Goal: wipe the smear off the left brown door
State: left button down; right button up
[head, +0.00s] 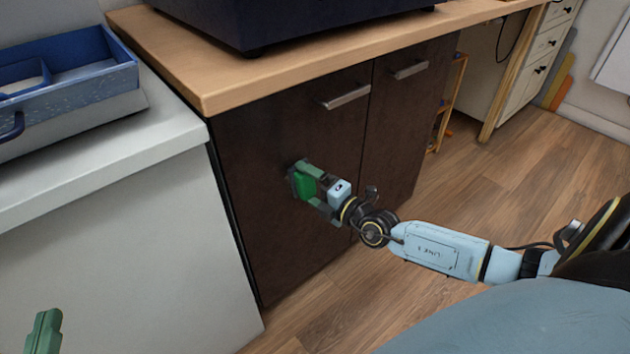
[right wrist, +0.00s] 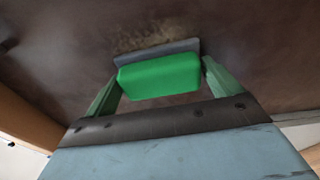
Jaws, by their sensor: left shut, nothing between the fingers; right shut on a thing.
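The left brown door (head: 265,225) is the nearer of two dark doors under a wooden worktop. My right gripper (head: 307,184) is shut on a green block with a grey pad (head: 304,186), held at the door's upper middle. In the right wrist view the green block (right wrist: 160,77) sits between the fingers, its grey pad (right wrist: 158,52) against or very near the door. A yellowish-brown smear (right wrist: 142,35) shows on the door just beyond the pad; part of it may be hidden behind the pad. My left gripper (head: 43,332) is at the bottom left, shut and empty, partly out of frame.
The worktop edge (head: 290,80) overhangs the doors. A metal handle (head: 345,97) sticks out above and right of my right gripper. A white counter (head: 110,215) with a blue tray (head: 80,85) stands at the left. The wooden floor (head: 520,170) at the right is mostly clear.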

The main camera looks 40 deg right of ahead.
aim_at(285, 179)
jog(key=shift+s+a+r+p, duration=0.15)
jog(key=shift+a+p, duration=0.45)
jog(key=shift+a, duration=1.3)
jog(key=shift+d+r+p, duration=0.1)
jog(key=shift+r+p, duration=0.45)
jog(key=shift+r, duration=0.3)
jog(key=d+b, duration=0.2)
jog(key=shift+w+d+f, duration=0.1)
jog(key=shift+w+d, duration=0.1)
jog(key=shift+d, duration=0.1)
jog(key=shift+d+b, duration=0.9)
jog(key=d+b, duration=0.3)
jog(key=shift+d, duration=0.35)
jog(key=a+v, duration=0.1)
jog(key=v, duration=0.4)
jog(key=shift+s, duration=0.55)
